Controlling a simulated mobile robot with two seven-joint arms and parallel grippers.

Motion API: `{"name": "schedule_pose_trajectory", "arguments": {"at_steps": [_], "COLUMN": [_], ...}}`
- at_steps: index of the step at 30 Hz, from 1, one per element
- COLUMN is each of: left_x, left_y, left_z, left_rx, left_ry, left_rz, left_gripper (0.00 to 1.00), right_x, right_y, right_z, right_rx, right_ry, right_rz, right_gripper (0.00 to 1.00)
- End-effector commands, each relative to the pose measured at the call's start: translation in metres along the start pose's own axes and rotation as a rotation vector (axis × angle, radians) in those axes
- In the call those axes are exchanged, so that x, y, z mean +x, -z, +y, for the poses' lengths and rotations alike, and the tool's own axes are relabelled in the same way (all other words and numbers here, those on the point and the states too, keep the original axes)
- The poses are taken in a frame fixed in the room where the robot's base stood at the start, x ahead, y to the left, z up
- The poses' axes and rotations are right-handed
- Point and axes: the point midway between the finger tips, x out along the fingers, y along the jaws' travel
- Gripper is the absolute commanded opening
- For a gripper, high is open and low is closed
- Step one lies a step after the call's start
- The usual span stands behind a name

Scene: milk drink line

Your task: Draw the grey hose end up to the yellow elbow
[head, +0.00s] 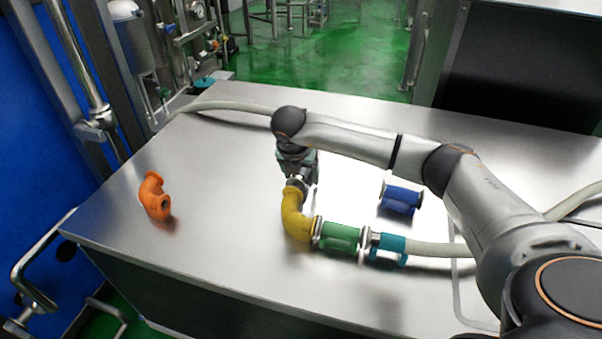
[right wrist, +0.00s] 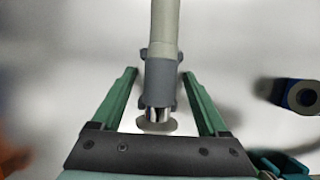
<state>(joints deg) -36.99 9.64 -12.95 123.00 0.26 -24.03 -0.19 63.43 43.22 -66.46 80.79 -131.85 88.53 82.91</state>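In the head view, my right gripper (head: 299,170) points down just behind the yellow elbow (head: 294,217). In the right wrist view, its green fingers (right wrist: 160,74) stand open on either side of the grey hose end (right wrist: 161,84), with gaps on both sides. The hose end has a grey sleeve and a metal flange facing the bottom of that view. In the head view my arm and gripper largely hide it, and I cannot tell whether it touches the elbow. The elbow's other end meets a green fitting (head: 340,238). My left gripper is not in view.
A teal-ended pale hose (head: 388,246) stands beside the green fitting. A blue fitting (head: 401,197) lies to the right of the gripper, an orange elbow (head: 154,197) at the left. The grey hose (head: 222,105) runs along the back. The left-middle steel tabletop (head: 215,165) is clear.

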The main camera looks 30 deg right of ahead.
Motion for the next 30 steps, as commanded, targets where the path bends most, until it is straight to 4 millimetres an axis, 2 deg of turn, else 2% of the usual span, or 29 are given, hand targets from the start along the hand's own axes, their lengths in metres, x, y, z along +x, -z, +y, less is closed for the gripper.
{"name": "schedule_pose_trajectory", "arguments": {"at_steps": [2,20,30], "left_x": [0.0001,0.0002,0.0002], "left_y": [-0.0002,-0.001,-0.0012], "left_z": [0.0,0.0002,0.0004], "left_rx": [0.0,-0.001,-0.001], "left_ry": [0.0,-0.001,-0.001], "left_rz": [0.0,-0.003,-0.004], "left_gripper": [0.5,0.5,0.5], "right_x": [-0.0001,-0.0003,-0.0004], "right_y": [0.0002,0.0001,0.0001], "right_z": [0.0001,0.0001,0.0], "right_rx": [0.0,0.0,0.0], "right_ry": [0.0,0.0,0.0], "right_rz": [0.0,0.0,0.0], "right_gripper": [0.67,0.0,0.0]}}
